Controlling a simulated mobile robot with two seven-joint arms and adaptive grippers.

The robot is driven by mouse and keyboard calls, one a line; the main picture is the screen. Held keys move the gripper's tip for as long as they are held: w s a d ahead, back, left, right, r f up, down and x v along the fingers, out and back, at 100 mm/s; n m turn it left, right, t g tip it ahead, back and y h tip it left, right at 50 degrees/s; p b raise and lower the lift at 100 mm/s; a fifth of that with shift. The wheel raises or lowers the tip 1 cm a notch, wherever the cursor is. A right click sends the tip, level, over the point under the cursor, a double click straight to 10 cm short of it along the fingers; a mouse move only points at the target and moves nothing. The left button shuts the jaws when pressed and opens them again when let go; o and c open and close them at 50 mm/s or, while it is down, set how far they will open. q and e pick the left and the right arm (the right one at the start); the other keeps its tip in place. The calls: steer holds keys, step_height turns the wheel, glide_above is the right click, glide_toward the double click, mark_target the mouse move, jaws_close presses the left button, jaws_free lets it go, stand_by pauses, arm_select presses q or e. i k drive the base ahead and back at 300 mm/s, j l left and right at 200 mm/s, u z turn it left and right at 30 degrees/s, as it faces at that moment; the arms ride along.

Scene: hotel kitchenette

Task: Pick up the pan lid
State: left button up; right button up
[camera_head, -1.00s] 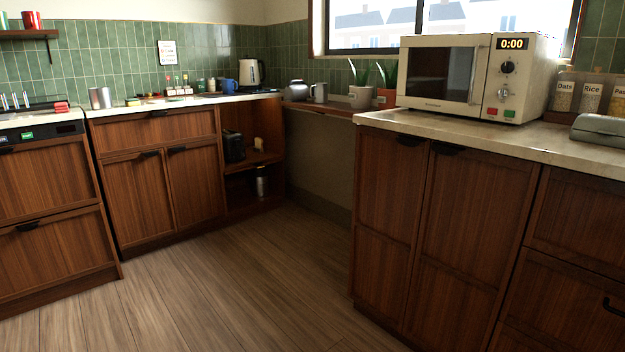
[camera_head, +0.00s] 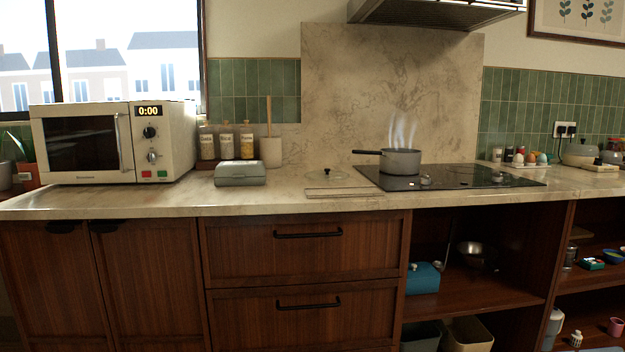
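A pan lid (camera_head: 327,176), which looks like clear glass with a small knob, lies on the pale stone counter (camera_head: 285,190) left of the hob. It is small and faint against the counter. A grey pan (camera_head: 402,163) stands on the black hob (camera_head: 455,178), its handle pointing left and steam rising from it. A flat, pale board-like item (camera_head: 343,192) lies in front of the lid at the counter's front edge. Neither of my grippers is in view.
A microwave (camera_head: 115,142) stands at the left. A grey-green box (camera_head: 240,173), jars (camera_head: 227,142) and a utensil pot (camera_head: 271,152) stand left of the lid. A hood (camera_head: 435,12) hangs above the hob. Drawers (camera_head: 305,250) and open shelves (camera_head: 480,285) are below.

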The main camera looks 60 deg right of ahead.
mark_target(327, 174)
steer(key=z, duration=1.8)
steer(key=l, duration=0.15)
steer(key=i+u, duration=0.05)
